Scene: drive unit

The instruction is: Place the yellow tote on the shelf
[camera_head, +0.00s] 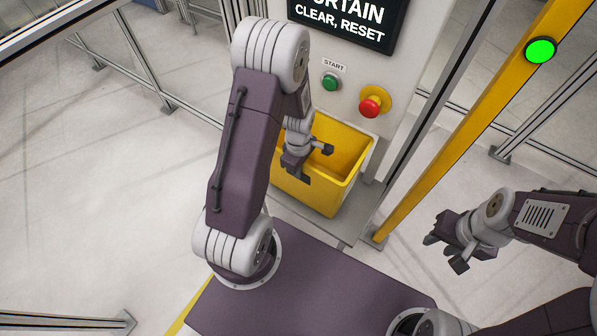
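The yellow tote (345,192) is upright and open-topped in front of the white control panel, at the upper middle. It looks empty where its inside shows. A grey ledge (345,232) shows just below it; I cannot tell whether the tote rests on it. My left gripper (313,164) is over the tote's opening with its fingers spread and nothing between them. My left arm and gripper hide the tote's left part. My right gripper (446,255) is open and empty over the floor at the right, well apart from the tote.
The panel carries a green start button (331,83), a red stop knob (374,101) and a black sign (345,20). A yellow post (455,140) with a lit green lamp (541,50) stands between my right gripper and the tote. Rail fencing (140,65) lies behind; the left floor is clear.

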